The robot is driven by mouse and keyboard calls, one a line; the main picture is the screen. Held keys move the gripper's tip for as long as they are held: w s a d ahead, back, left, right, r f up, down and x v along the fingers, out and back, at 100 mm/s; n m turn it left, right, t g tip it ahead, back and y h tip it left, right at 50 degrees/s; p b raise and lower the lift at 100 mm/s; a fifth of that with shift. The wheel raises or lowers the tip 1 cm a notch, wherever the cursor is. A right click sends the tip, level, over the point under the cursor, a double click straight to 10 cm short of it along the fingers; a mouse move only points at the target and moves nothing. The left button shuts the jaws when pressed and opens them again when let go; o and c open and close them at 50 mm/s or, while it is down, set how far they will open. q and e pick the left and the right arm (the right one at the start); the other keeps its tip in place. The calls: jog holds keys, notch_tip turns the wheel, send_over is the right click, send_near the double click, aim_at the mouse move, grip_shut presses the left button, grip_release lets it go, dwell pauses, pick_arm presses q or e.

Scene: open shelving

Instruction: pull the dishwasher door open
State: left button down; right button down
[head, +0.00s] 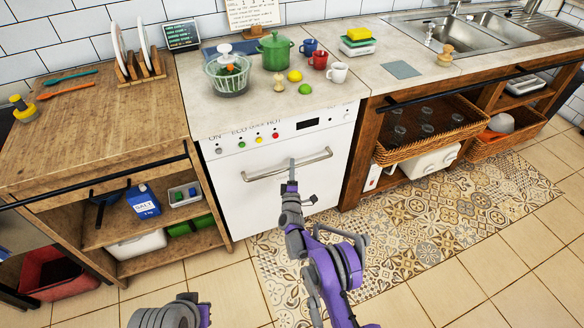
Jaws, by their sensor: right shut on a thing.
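The white dishwasher (270,203) stands under the counter in the middle of the head view. Its door looks upright and closed, with a row of coloured buttons and a dark display along the top. A curved metal door handle (262,176) runs across the upper door. My right gripper (292,168) is at the handle, right of its middle, and is shut on it. The fingers are small in the picture and partly hidden by the wrist. Only a grey and purple part of my left arm shows at the bottom left; its gripper is not in view.
Above the door, the counter (205,106) holds a salad spinner (228,75), a green pot (275,51) and mugs. A wooden shelf unit (100,140) stands left, wooden shelving with wicker baskets (432,128) right. Bare floor and a patterned rug (420,225) lie in front.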

jog(key=shift+s+f, duration=0.1)
jog(key=s+d+f+m+t+h+b, duration=0.1)
jog(key=s+d+f+b, duration=0.1)
jog(key=s, duration=0.5)
jog(key=s+d+f+m+t+b, duration=0.1)
jog(key=s+d+f+t+b, duration=0.1)
jog(key=s, duration=0.5)
jog(key=s+d+f+m+t+h+b, duration=0.1)
jog(key=s+d+f+b, duration=0.2)
jog(key=s, duration=0.4)
jog(key=shift+f+m+t+h, duration=0.3)
jog(key=shift+f+m+t, duration=0.1)
jog(key=shift+f, duration=0.5)
jog(key=c, duration=0.8)
grip_release()
